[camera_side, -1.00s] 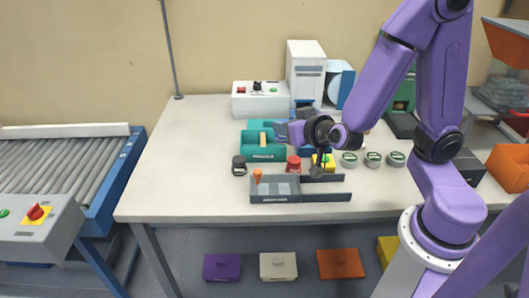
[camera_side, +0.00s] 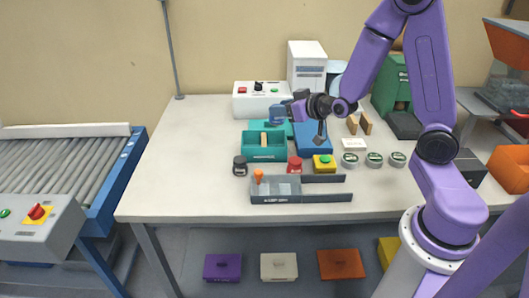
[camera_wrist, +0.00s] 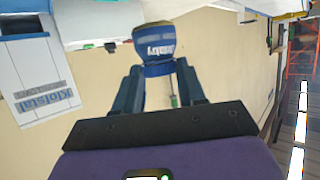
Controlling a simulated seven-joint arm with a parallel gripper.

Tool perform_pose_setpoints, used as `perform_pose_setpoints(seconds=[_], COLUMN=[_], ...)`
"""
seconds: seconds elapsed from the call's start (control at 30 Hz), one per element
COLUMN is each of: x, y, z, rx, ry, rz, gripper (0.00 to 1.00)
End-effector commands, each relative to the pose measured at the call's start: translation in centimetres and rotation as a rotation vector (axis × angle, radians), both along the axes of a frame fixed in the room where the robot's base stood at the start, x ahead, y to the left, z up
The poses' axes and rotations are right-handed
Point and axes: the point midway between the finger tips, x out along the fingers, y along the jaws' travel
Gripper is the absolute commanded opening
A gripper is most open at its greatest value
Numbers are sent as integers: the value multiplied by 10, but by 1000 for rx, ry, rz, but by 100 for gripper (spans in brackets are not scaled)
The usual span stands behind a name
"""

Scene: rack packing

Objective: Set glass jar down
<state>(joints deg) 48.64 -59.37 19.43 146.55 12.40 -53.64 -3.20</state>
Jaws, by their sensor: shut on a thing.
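My gripper (camera_wrist: 160,85) is shut on a jar (camera_wrist: 154,42) with a blue band and pale lettering, a tan part showing above it. In the side view my gripper (camera_side: 287,108) points left, above the back teal bin (camera_side: 284,128). The jar there is a small bluish shape (camera_side: 277,115) at the fingertips, partly hidden by them. I cannot tell from the picture if it touches anything below. A grey rack (camera_side: 299,197) with an orange-topped item (camera_side: 258,176) stands at the table's front.
A front teal bin (camera_side: 264,156), a blue bin (camera_side: 314,147), a dark jar (camera_side: 240,166), a red jar (camera_side: 294,164) and a yellow block (camera_side: 324,167) stand nearby. A white control box (camera_side: 262,102) is behind. The table's left part (camera_side: 185,160) is clear.

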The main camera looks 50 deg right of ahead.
Motion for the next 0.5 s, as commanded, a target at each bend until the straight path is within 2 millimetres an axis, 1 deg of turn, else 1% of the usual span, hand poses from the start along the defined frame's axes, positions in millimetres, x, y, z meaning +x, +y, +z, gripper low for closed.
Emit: perform_pose_setpoints(seconds=[0.17,0.33,0.5], x=[1,0,1], y=[-2,-2,-2], z=[-12,-30,-40], rx=[-2,-1,-1], ry=[2,3,-1], rz=[6,7,6], gripper=[6,6,6])
